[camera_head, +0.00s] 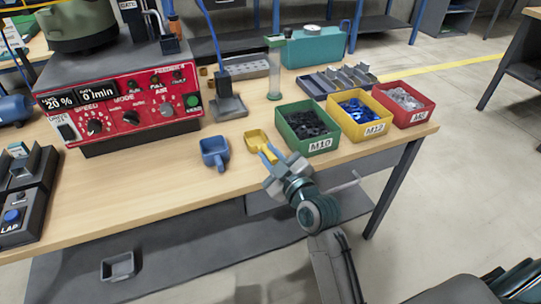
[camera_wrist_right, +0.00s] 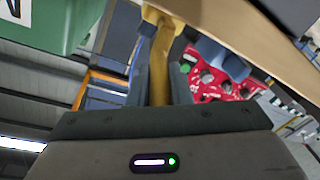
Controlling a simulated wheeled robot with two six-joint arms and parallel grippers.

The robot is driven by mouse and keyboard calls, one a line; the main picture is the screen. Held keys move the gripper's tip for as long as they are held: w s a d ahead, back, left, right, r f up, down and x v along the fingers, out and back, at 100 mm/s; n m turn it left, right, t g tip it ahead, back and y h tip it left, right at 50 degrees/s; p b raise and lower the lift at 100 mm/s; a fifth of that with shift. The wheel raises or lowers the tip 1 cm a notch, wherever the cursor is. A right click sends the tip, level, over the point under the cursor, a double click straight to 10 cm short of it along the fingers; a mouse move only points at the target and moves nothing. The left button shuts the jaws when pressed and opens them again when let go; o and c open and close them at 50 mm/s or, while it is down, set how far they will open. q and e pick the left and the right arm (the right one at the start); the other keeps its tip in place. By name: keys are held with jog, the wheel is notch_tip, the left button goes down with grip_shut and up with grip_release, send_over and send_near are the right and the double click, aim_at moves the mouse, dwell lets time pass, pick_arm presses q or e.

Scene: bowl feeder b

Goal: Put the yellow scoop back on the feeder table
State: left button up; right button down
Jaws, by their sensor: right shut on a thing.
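The yellow scoop (camera_head: 256,138) is at the front part of the wooden feeder table (camera_head: 170,182), between a blue scoop and the green bin. My right gripper (camera_head: 268,154) is shut on the scoop's handle, reaching in from the table's front side. In the right wrist view the yellow handle (camera_wrist_right: 160,62) runs up from the jaws to the scoop's head at the top edge, which is partly cut off. I cannot tell whether the scoop touches the tabletop. My left gripper is not in view.
The blue scoop (camera_head: 213,151) lies left of the yellow one. Close on the right stand the green M10 bin (camera_head: 295,141), yellow M12 bin (camera_head: 378,133) and red M8 bin (camera_head: 422,111). The red control panel (camera_head: 120,110) is at the left.

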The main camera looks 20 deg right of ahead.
jog(key=c, duration=1.6)
grip_release()
jog(key=shift+o, duration=1.4)
jog(key=shift+r, duration=0.1)
